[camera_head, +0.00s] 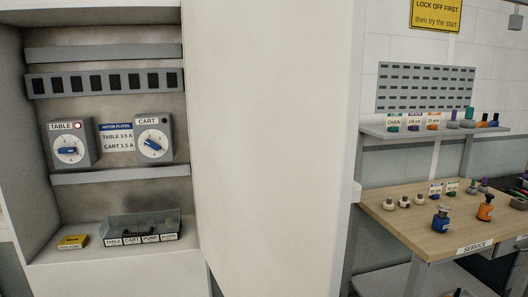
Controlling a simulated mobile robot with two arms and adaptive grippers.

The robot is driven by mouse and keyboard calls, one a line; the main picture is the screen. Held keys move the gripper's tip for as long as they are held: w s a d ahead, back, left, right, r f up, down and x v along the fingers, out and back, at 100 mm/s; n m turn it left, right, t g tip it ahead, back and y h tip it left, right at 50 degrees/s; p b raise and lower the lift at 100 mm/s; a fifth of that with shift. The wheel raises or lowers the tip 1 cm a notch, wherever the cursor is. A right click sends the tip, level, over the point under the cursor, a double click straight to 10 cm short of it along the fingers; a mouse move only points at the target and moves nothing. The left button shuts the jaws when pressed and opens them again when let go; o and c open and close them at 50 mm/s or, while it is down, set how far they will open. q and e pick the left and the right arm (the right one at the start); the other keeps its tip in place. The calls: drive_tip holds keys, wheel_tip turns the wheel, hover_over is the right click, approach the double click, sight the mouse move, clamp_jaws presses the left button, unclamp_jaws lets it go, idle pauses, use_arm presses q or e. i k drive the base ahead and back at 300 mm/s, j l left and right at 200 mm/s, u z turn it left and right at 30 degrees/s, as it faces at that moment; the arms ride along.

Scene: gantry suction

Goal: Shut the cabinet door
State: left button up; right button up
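The grey cabinet (100,277) stands open at the left, its inside in plain sight. Its door (275,140) is a tall pale panel in the middle of the view, swung out to the right of the opening. The top and bottom of the door run out of the picture. Inside are a TABLE dial box (84,146) and a CART dial box (168,131), with a label plate between them. A clear labelled bin (141,229) and a small yellow box (72,242) sit on the cabinet floor. Neither of my grippers is in view.
Right of the door is a wooden service bench (430,236) holding several small bottles and knobs, including a blue one (441,218) and an orange one (486,208). A shelf (400,133) with small items is above it. A yellow sign (437,14) hangs on the wall.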

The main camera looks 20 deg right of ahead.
sight(274, 87)
drive_tip(key=i+l+u, duration=0.15)
drive_tip(key=l+u, duration=0.15)
drive_tip(key=l, duration=0.6)
drive_tip(key=l+u, duration=0.35)
drive_tip(key=l, duration=0.5)
